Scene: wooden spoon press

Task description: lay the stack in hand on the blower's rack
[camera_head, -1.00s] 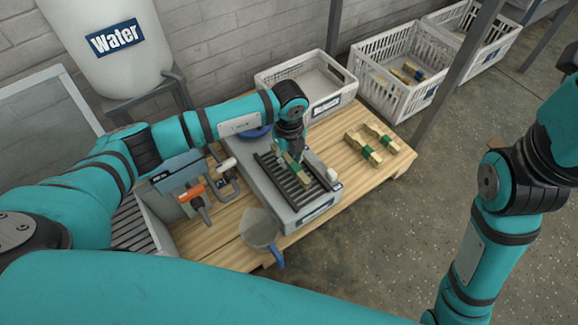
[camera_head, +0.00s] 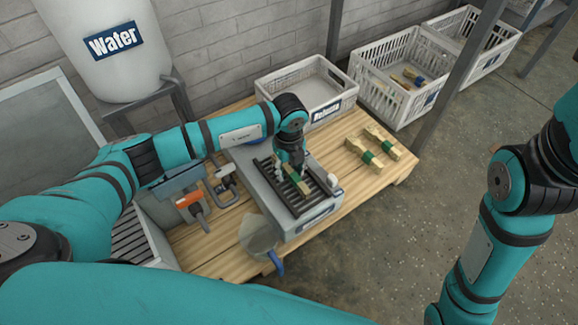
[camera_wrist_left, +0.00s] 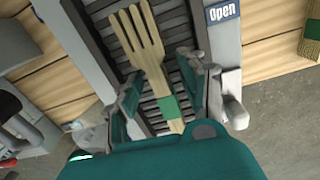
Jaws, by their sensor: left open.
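The stack in question is pale wooden forks with a green band (camera_head: 297,181). It lies on the dark slatted rack (camera_head: 269,173) of the grey blower (camera_head: 318,221). My left gripper (camera_head: 291,168) is right over it, pointing down. The stack's near end is hidden by my gripper body. My right gripper is out of view.
White crates (camera_head: 285,90) stand behind. A scoop-like tool with a blue handle (camera_head: 276,261) lies in front, and an orange-topped tool (camera_head: 187,201) to the left.

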